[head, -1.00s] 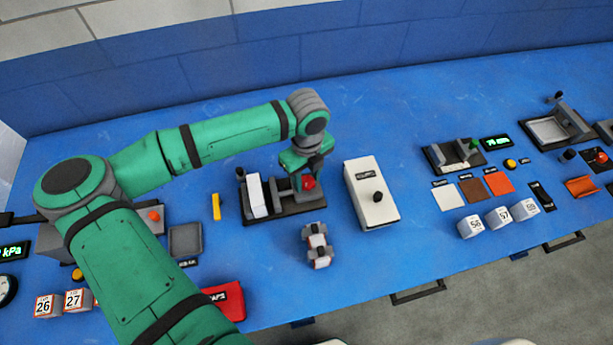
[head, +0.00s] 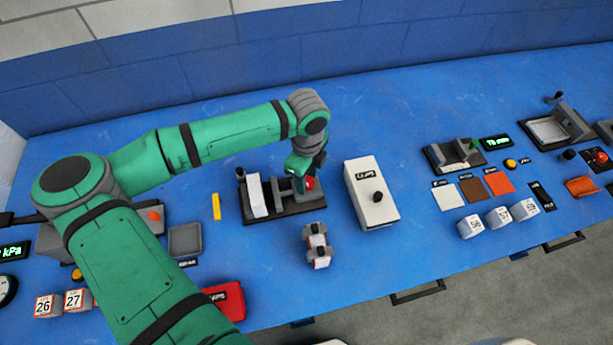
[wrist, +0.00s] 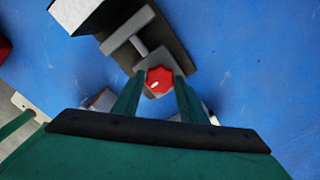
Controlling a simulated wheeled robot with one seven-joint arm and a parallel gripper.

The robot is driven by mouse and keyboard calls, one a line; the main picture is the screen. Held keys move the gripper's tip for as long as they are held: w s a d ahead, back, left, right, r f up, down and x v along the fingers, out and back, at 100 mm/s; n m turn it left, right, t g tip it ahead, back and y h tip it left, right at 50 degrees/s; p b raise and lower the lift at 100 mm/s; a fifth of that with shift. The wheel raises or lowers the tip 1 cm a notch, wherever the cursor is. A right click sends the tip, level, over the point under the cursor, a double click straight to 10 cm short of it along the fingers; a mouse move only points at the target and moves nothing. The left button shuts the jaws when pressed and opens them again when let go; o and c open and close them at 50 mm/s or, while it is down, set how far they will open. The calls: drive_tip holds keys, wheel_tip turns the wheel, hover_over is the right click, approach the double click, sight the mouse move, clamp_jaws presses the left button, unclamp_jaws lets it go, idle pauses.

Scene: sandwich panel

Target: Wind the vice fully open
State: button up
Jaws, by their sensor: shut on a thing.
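The vice (head: 290,206) stands on a dark base on the blue bench, with a white block (head: 257,196) at its left end. In the wrist view the vice's grey body (wrist: 128,34) runs up and to the left. A red knob (wrist: 159,80) with a white mark sits at the vice's near end; it also shows in the head view (head: 310,183), partly covered by my gripper. My gripper (wrist: 158,88) points down at the knob, with its two green fingers shut on either side of it. Whether the block touches both jaws is unclear.
A yellow piece (head: 216,207) and a grey tray (head: 185,240) lie to the left. The bench behind the vice is clear.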

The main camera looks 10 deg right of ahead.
drive_tip(key=o, duration=1.1)
drive_tip(key=shift+c, duration=0.2)
wheel_tip(320, 180, up, 11)
drive_tip(key=shift+f, duration=0.15)
